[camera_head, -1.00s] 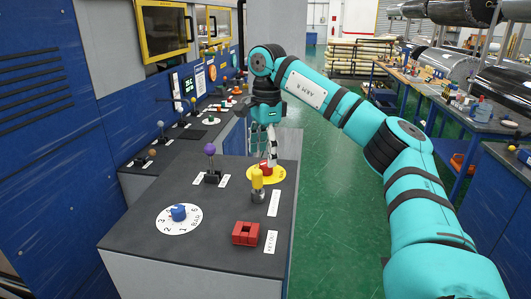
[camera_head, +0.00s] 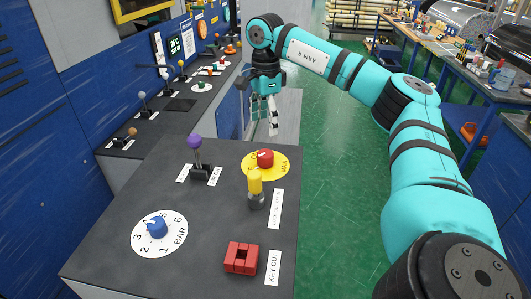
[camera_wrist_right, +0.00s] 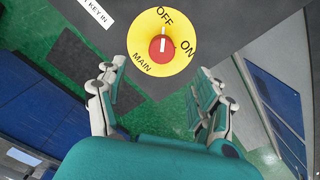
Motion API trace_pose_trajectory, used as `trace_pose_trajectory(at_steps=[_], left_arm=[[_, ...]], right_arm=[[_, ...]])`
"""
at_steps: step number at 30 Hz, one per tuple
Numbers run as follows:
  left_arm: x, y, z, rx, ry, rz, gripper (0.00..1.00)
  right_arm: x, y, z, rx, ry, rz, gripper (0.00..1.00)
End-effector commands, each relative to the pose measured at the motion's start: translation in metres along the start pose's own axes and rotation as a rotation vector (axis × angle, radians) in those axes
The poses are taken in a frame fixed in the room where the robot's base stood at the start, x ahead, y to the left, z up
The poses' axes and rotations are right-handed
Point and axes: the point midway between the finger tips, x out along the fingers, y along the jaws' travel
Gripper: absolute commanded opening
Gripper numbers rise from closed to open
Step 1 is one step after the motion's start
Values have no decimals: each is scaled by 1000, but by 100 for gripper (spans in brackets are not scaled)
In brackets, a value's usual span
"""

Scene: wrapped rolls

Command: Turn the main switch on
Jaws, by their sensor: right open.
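The main switch is a red knob (camera_head: 265,158) on a yellow disc (camera_head: 250,170) at the right edge of the grey bench top. In the right wrist view the knob (camera_wrist_right: 161,48) shows whole, with OFF, ON and MAIN printed on the disc (camera_wrist_right: 145,30). Its white mark points up towards OFF. My right gripper (camera_head: 271,124) is open and empty, just beyond the disc and apart from the knob. In the wrist view its fingers (camera_wrist_right: 156,75) spread on either side, below the knob. My left gripper is out of view.
A yellow key-like piece (camera_head: 255,186) stands close in front of the disc. A purple-topped lever (camera_head: 196,150) is to the left, a blue dial (camera_head: 157,227) and a red block (camera_head: 241,258) nearer. Green floor (camera_head: 340,200) is open right of the bench.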

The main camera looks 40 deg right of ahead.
Motion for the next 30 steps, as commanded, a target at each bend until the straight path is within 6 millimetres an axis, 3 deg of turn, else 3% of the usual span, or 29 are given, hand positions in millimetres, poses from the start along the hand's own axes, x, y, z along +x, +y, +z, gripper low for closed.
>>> trace_pose_trajectory(at_steps=[5, 9, 15, 21, 30], left_arm=[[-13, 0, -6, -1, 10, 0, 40], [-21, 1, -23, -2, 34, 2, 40], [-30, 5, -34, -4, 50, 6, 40], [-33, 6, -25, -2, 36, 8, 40], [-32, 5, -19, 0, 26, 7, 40]], right_arm=[[39, 2, -1, 1, 2, 5, 68], [68, 1, -1, 2, 1, 4, 68], [102, 0, 0, 2, 0, 2, 68], [119, 0, 0, 1, 0, 1, 68], [122, 0, 0, 1, -1, -1, 68]])
